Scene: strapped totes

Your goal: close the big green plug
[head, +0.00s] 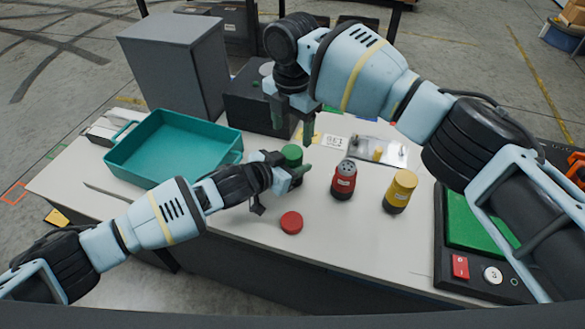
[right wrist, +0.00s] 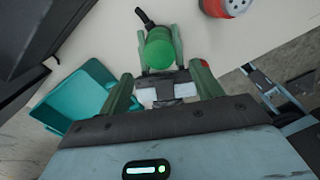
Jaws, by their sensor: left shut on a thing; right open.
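The big green plug (head: 292,153) stands on the white table in the middle of the head view. In the right wrist view its smooth round green top (right wrist: 160,52) shows from above. I cannot tell whether this top is a cap fully seated. My left gripper (head: 288,178) comes in low from the left and is shut on the plug's lower part, which it mostly hides. My right gripper (head: 292,122) points down above the plug, open and empty. In the right wrist view its green fingers (right wrist: 160,62) lie on either side of the round top.
A red plug (head: 344,180) with holes in its top and a yellow plug (head: 400,190) stand to the right. A loose red cap (head: 291,222) lies in front. A teal tray (head: 172,178) is left; a control box (head: 466,252) with buttons is right.

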